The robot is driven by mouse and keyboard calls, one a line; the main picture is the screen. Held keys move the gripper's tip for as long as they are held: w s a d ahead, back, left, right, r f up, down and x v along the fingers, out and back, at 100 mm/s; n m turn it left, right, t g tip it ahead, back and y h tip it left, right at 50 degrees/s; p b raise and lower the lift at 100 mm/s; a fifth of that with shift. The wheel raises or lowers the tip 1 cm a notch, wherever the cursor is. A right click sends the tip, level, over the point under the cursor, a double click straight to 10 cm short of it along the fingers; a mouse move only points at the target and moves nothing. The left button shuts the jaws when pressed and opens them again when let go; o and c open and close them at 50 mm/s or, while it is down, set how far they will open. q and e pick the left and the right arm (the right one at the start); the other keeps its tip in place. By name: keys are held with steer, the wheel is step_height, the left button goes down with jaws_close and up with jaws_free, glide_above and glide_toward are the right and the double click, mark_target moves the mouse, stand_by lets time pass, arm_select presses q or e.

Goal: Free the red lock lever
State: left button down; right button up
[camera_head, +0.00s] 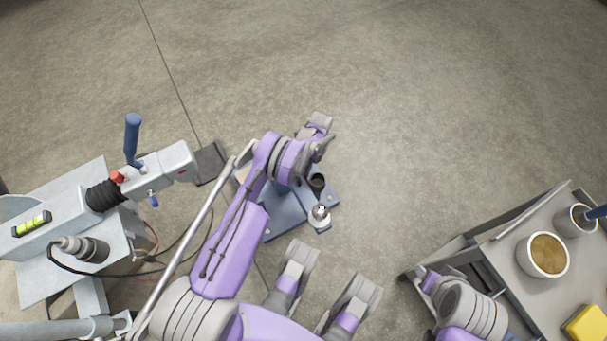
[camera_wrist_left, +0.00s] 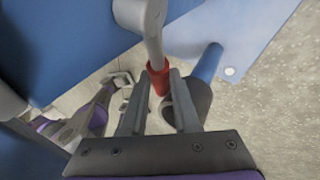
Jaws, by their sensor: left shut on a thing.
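In the left wrist view, a grey bent rod with a red end (camera_wrist_left: 158,77) reaches down between the fingertips of my left gripper (camera_wrist_left: 160,88). The gripper is shut on the red end. In the head view, my left gripper (camera_head: 322,146) is over a blue-grey plate (camera_head: 292,214) on the floor, and my arm hides the part it holds. A small red piece (camera_head: 117,177) shows on the grey coupling head (camera_head: 160,168) at the left. My right gripper cannot be made out; only part of that arm shows at the lower right.
A silver ball (camera_head: 319,215) and a dark cup-shaped part (camera_head: 317,183) sit on the plate. A blue handle (camera_head: 132,135) rises from the coupling. A cart (camera_head: 505,262) with a bowl (camera_head: 543,255) and a yellow block (camera_head: 588,325) stands at the right. The floor beyond is clear.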

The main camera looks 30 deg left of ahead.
arm_select(q)
steer(key=shift+r, duration=0.25)
steer(key=shift+h, duration=0.3)
steer(key=c, duration=0.7)
jaws_free()
steer(key=shift+o, duration=0.2)
steer(key=shift+r, duration=0.1)
steer(key=d+p+v, duration=0.1)
steer(key=v, duration=0.9)
steer(key=shift+w+a+r+p, duration=0.2)
steer(key=shift+w+a+p, duration=0.15)
steer(key=shift+a, duration=0.1)
